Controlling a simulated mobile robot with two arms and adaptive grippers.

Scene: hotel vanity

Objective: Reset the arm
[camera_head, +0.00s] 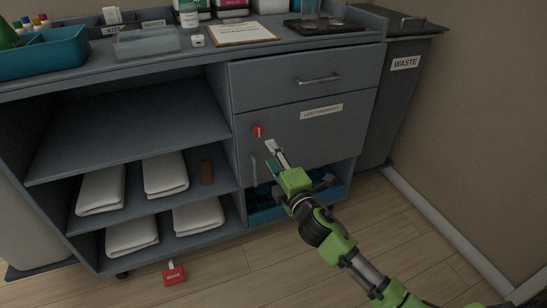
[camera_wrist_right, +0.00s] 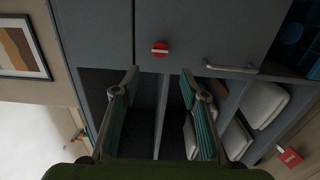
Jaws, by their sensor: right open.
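My right gripper (camera_head: 272,155) reaches up from the lower right in the head view, in front of the grey cabinet door labelled LOST PROPERTY (camera_head: 350,137). In the right wrist view the two fingers of the right gripper (camera_wrist_right: 159,78) stand wide apart with nothing between them. A small round red knob or lock (camera_head: 258,131) is on the door just beyond the fingertips. The red knob also shows in the right wrist view (camera_wrist_right: 160,49), above the gap between the fingers. My left gripper is not in view.
Open shelves (camera_head: 125,135) with folded white towels (camera_head: 166,174) are on the left. A drawer (camera_head: 275,77) with a bar handle sits above the door. A red tagged item (camera_head: 174,275) lies on the floor. A WASTE bin (camera_head: 398,95) stands right; the floor at lower right is clear.

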